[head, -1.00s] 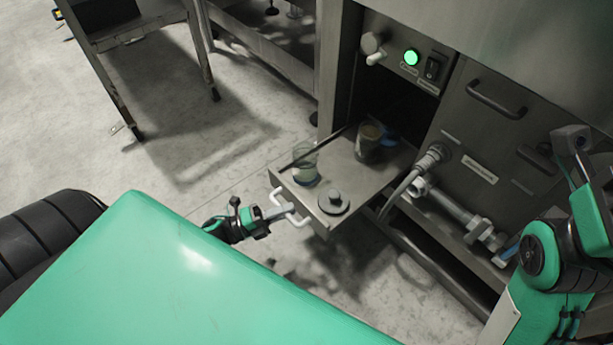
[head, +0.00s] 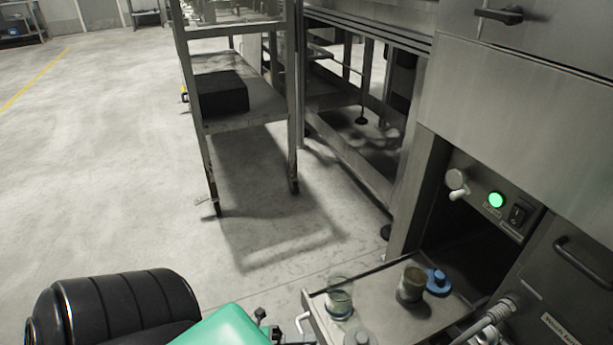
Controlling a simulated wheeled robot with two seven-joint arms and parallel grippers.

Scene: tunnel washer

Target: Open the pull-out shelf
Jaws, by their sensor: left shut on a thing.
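The pull-out shelf (head: 386,322) stands out of the dark recess in the steel machine at the bottom right of the head view. A light handle (head: 302,322) is on its front edge. My left gripper (head: 290,341) is at the bottom edge, at the handle and shut on it, mostly cut off by the frame. On the shelf are a glass jar (head: 339,303), a dark brownish cup (head: 412,285), a blue item (head: 437,281) and a grey knobbed lid (head: 358,338). My right gripper is out of view.
A control panel with a lit green button (head: 496,200) and a black switch (head: 517,214) is above the shelf. A metal cart (head: 245,125) holding a dark box (head: 222,95) stands behind. Open floor (head: 110,170) is at left. A hose (head: 490,322) runs right of the shelf.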

